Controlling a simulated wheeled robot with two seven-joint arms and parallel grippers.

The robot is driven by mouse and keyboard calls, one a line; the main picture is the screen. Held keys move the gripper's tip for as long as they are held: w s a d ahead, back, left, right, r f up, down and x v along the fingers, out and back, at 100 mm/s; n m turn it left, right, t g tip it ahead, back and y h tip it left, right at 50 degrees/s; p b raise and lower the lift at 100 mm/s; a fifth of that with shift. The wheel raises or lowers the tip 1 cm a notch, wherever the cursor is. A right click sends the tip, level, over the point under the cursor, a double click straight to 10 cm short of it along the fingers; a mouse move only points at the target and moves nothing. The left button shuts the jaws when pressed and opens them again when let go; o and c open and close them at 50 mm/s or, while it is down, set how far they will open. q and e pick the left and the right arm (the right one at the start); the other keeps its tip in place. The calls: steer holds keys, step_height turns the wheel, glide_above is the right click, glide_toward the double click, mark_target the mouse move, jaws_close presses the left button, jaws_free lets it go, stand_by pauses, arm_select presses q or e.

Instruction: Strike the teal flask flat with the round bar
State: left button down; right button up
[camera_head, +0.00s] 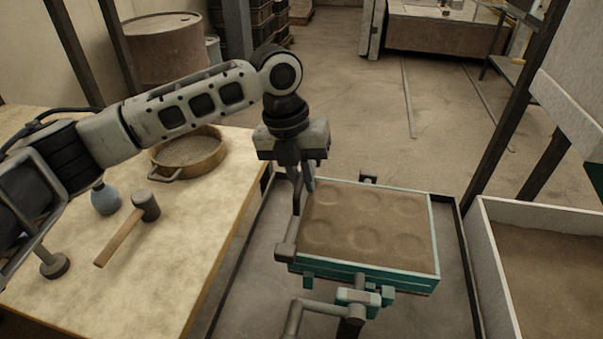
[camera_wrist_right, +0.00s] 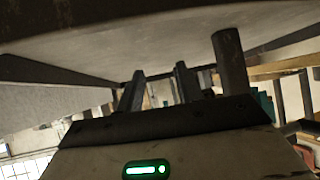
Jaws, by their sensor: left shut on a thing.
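The teal flask (camera_head: 372,275) stands in the middle of the head view. It is filled with brown sand (camera_head: 365,222) whose top has several shallow round dents. My left gripper (camera_head: 302,192) points down at the flask's far left corner and is shut on a dark bar-like piece. A grey piece (camera_head: 286,243) shows along the flask's left edge; it looks like part of the round bar, but most of its length is hidden or foreshortened. I cannot tell whether it touches the sand. My right gripper (camera_wrist_right: 159,90) shows only in the right wrist view, fingers apart and empty.
The wooden table at left holds a mallet (camera_head: 131,222), a sieve (camera_head: 190,153), a blue-grey bulb (camera_head: 105,199) and a round-footed tool (camera_head: 53,263). A sand bin (camera_head: 490,254) stands right of the flask. A pale hopper (camera_head: 575,90) hangs above it. A bent handle (camera_head: 318,304) sits in front.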

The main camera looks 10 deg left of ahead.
arm_select(q)
steer(key=shift+r, duration=0.1)
stand_by(0.3)
steer(key=shift+p, duration=0.5)
arm_select(e)
steer(key=shift+s+r, duration=0.1)
steer(key=shift+r, duration=0.3)
steer(key=shift+s, duration=0.15)
arm_select(q)
steer(key=shift+f, duration=0.7)
arm_select(e)
steer(key=shift+w+r, duration=0.2)
steer(key=shift+w, duration=0.1)
arm_select(q)
steer(key=shift+f, duration=0.35)
